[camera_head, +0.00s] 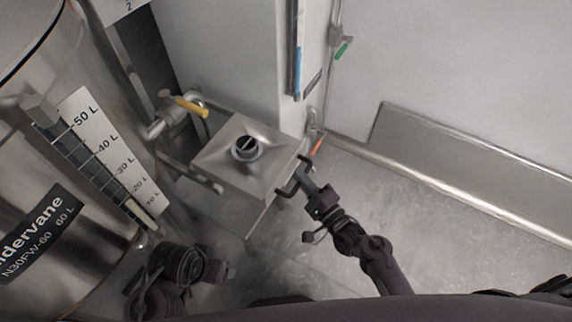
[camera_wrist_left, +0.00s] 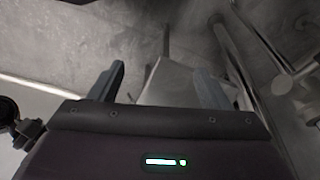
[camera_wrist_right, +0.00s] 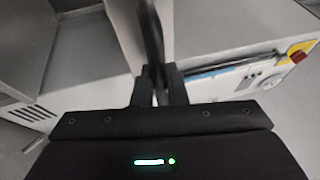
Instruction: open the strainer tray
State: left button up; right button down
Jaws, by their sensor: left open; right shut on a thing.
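The strainer tray (camera_head: 226,168) is a square steel box with a sloped top and a round dark outlet (camera_head: 246,148) in its middle, seen in the head view. A dark bracket-like handle (camera_head: 284,191) is at its right side. My right gripper (camera_head: 307,178) is there, shut on this handle; in the right wrist view a thin dark bar (camera_wrist_right: 152,40) stands between the nearly closed fingers. My left gripper (camera_head: 228,273) is low in the head view, apart from the tray. In the left wrist view its fingers (camera_wrist_left: 160,88) are wide apart with nothing between them.
A large steel tank (camera_head: 50,150) with a litre scale stands at the left. A pipe with a yellow-handled valve (camera_head: 190,106) is behind the tray. A white cabinet column (camera_head: 270,60) rises behind it. Grey floor (camera_head: 430,220) is clear at the right.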

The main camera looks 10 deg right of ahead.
pick_arm(q)
jog(key=shift+s+a+f+n+g+y+p, duration=0.2)
jog(key=shift+a+g+p, duration=0.2)
jog(key=shift+a, duration=0.15)
jog(key=shift+s+a+f+n+g+y+p, duration=0.15)
jog(key=shift+a+g+p, duration=0.2)
jog(key=shift+a, duration=0.2)
pick_arm(e)
jog(key=shift+s+d, duration=0.85)
jog(key=shift+d, duration=0.25)
jog(key=shift+s+d, duration=0.8)
jog(key=shift+d, duration=0.3)
jog(key=c, duration=1.5)
grip_release()
jog(key=shift+o, duration=0.2)
